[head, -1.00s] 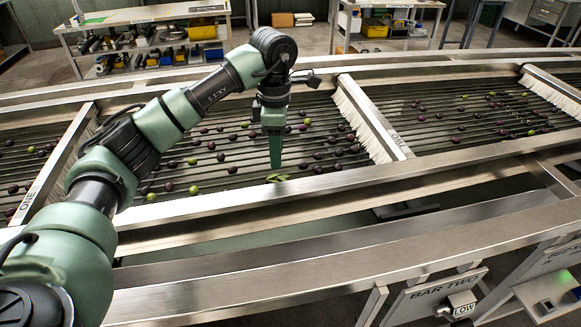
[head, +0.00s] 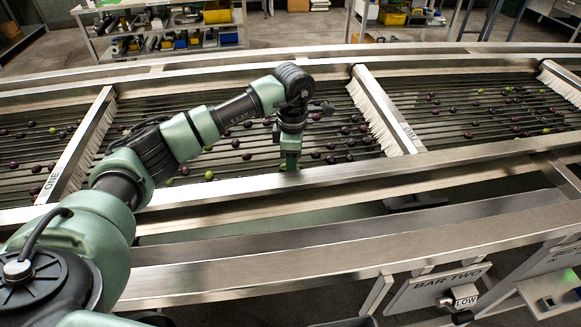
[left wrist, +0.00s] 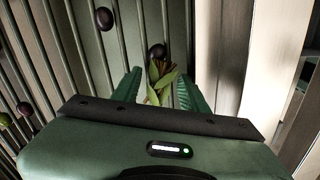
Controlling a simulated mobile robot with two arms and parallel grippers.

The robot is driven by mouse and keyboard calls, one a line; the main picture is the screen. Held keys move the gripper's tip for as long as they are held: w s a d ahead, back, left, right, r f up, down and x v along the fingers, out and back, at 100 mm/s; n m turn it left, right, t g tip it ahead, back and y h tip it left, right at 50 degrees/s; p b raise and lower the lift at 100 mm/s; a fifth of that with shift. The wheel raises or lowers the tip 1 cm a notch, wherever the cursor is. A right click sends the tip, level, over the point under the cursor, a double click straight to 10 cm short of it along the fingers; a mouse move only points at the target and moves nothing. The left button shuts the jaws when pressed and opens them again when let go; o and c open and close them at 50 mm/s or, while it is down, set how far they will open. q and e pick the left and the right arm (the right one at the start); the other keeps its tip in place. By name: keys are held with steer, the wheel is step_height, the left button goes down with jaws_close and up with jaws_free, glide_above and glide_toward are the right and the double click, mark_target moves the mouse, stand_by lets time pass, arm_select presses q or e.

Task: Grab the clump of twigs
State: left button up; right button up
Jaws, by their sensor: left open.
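The clump of twigs (left wrist: 161,80), with green leaves and brown stems, shows in the left wrist view. It lies at the edge of the roller bed, beside the pale metal rail. My left gripper (left wrist: 158,90) is open, with one green finger on each side of the clump. In the head view my left gripper (head: 290,164) points down at the near edge of the bed, and the clump is hidden there. I cannot tell whether the fingers touch it. My right gripper is not in view.
Dark and green olives (head: 330,159) are scattered over the rollers. A white brush divider (head: 385,112) stands to the right of the gripper, another (head: 84,140) to its left. The near steel rail (head: 350,173) runs just in front of the gripper.

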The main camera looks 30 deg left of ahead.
arm_select(q)
jaws_close()
steer(key=shift+r, duration=0.1)
